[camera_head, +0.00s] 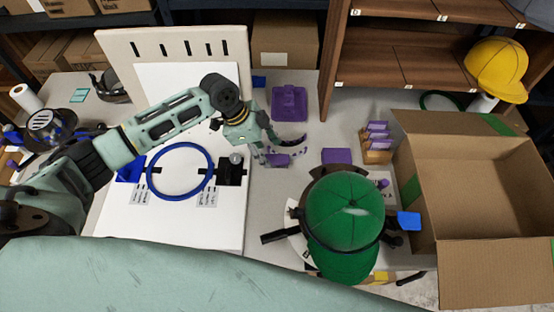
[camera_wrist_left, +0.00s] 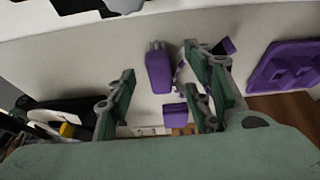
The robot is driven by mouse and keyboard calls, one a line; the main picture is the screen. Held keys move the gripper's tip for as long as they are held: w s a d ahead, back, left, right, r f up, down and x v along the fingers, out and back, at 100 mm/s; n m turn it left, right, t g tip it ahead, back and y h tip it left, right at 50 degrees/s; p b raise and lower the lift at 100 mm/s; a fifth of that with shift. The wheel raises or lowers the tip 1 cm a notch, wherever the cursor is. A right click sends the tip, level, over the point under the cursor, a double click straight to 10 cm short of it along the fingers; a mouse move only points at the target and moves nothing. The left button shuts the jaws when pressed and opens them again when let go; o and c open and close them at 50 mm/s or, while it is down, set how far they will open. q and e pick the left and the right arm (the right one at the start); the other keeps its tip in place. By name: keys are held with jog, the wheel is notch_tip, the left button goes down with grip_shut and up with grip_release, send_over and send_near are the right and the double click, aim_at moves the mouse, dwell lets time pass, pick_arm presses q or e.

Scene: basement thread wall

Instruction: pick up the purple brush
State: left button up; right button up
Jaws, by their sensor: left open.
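The purple brush (camera_head: 278,159) lies on the table just beyond the right edge of the white board, partly hidden by my left gripper. In the left wrist view the brush (camera_wrist_left: 158,72) shows between the fingers, with small prongs or bristles at its upper end. My left gripper (camera_head: 284,150) is open and reaches down over the brush from the left. In the left wrist view the left gripper (camera_wrist_left: 160,75) has its fingers spread on both sides of the brush, with visible gaps. I cannot tell the height above it. My right gripper is not in view.
A purple tray-like piece (camera_head: 290,102) lies behind the brush; a purple block (camera_head: 337,156) lies to its right. A green cap (camera_head: 345,210) stands in front, and an open cardboard box (camera_head: 480,190) is at right. A blue ring (camera_head: 152,180) is on the white board (camera_head: 180,225).

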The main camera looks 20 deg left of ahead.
aim_at(277, 161)
pick_arm(q)
jog(key=shift+x, duration=1.4)
jog(key=shift+s, duration=0.1)
jog(key=shift+c, duration=0.6)
grip_shut()
